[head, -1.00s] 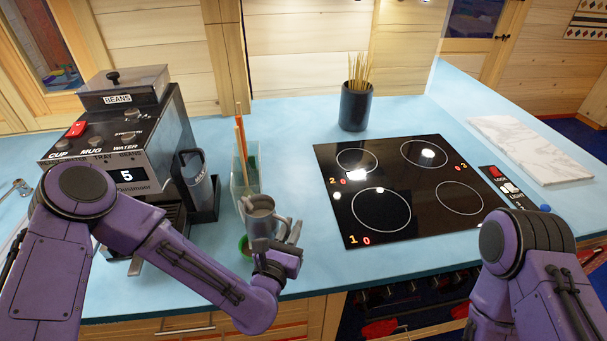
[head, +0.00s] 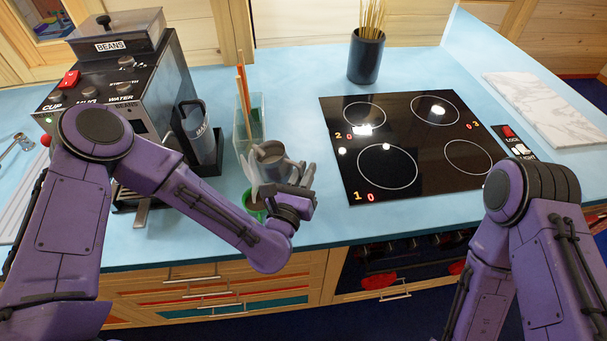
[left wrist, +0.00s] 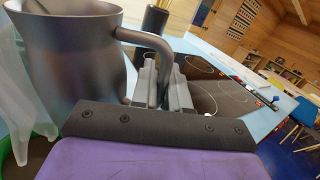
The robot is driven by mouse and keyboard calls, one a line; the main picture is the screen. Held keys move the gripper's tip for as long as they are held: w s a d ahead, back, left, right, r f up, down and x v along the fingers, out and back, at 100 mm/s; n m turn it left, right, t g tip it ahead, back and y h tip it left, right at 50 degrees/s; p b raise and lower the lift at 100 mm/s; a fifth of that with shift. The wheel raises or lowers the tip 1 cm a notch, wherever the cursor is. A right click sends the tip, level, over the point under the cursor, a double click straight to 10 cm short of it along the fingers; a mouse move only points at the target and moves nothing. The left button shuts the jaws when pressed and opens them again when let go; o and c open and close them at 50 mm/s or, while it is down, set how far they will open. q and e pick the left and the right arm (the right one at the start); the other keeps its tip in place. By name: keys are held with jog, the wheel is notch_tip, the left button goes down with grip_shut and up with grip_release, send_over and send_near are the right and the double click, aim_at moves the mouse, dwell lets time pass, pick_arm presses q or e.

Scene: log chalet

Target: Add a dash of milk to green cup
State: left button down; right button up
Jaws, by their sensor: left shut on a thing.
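A grey metal jug (head: 271,157) is held by its handle in my left gripper (head: 292,193), just above and behind the green cup (head: 250,201). The left wrist view shows the jug (left wrist: 75,55) large, with its handle between the shut fingers (left wrist: 160,88). The green cup stands on the blue counter, partly hidden behind my gripper, with something brown inside. Its green edge (left wrist: 8,152) shows at the lower left of the wrist view. A pale whitish shape (left wrist: 22,95) hangs beside the jug above the cup; I cannot tell if it is milk. My right gripper is out of view.
A coffee machine (head: 115,85) stands at the left. A clear container (head: 262,130) with sticks stands just behind the jug. A black hob (head: 405,140) lies to the right, with a dark pot of sticks (head: 366,56) behind it. Blue counter is clear in front of the hob.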

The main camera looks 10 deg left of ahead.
pick_arm(q)
jog(key=shift+s+d+r+n, duration=0.1)
jog(key=shift+s+r+n, duration=0.25)
jog(key=shift+s, duration=0.3)
jog(key=shift+w+d+f+n+t+b, duration=0.1)
jog(key=shift+w+n+t+b, duration=0.25)
jog(key=shift+b, duration=0.3)
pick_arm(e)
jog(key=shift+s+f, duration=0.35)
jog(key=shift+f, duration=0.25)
pick_arm(q)
jog(key=shift+s, duration=0.15)
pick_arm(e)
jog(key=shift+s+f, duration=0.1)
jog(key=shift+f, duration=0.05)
pick_arm(q)
jog(key=shift+d+n+b, duration=0.15)
jog(key=shift+n+b, duration=0.25)
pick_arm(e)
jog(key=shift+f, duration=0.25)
pick_arm(q)
jog(key=shift+d+n+t+b, duration=0.1)
jog(key=shift+n+t+b, duration=0.2)
jog(key=shift+t+b, duration=0.05)
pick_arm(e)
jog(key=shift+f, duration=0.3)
